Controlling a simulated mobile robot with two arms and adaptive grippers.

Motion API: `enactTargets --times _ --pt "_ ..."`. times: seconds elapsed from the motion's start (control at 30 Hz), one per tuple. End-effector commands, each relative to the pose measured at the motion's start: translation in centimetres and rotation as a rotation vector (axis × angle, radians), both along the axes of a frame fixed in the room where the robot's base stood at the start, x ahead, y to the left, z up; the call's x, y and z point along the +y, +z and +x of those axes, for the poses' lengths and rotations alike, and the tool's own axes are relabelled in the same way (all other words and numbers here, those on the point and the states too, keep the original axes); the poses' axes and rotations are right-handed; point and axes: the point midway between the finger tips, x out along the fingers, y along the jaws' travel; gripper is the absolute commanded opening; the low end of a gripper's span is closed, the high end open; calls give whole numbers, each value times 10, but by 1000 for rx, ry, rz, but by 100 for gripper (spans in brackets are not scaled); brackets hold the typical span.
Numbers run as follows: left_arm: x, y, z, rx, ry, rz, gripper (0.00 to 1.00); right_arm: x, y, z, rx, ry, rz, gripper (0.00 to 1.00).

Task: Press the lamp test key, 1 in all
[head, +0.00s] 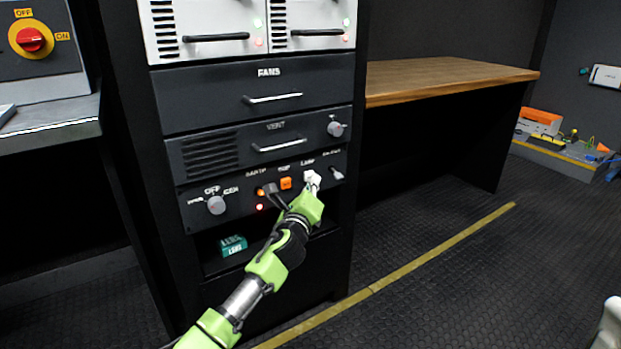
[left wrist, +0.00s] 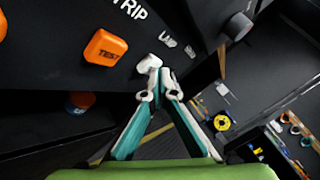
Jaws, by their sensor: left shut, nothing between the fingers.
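The control panel (head: 235,203) on the rack has a row of labelled controls. Under a label that reads like "LAMP" is a small white key (head: 311,177), which also shows in the left wrist view (left wrist: 149,64). My left gripper (head: 313,189) is shut and empty, with its fingertips (left wrist: 161,76) right at this white key. I cannot tell whether they touch it. Beside it, to the left, is an orange key (head: 286,183) under "TRIP"; its face reads "TEST" in the left wrist view (left wrist: 105,48).
A rotary knob (head: 216,205) and a dark lever (head: 275,195) are left of the orange key. A red light (head: 259,207) glows below. Another knob (head: 337,173) is on the right. A green box (head: 233,245) lies in the bay below. A wooden desk (head: 440,80) stands right.

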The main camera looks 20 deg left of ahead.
Motion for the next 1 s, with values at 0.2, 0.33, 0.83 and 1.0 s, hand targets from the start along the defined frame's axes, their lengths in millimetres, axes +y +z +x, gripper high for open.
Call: enactTargets --times 0.2,0.33,0.83,1.0 --pt "2 1 2 -1 1 0 0 0 0 0 0 0 0 40" --pt "3 1 1 -1 1 0 0 0 0 0 0 0 0 40" --pt "-10 1 -9 0 0 -1 0 -1 1 -2 16 0 4 40" --pt "-11 0 -9 -1 1 -1 0 -1 -4 -2 26 1 6 40"
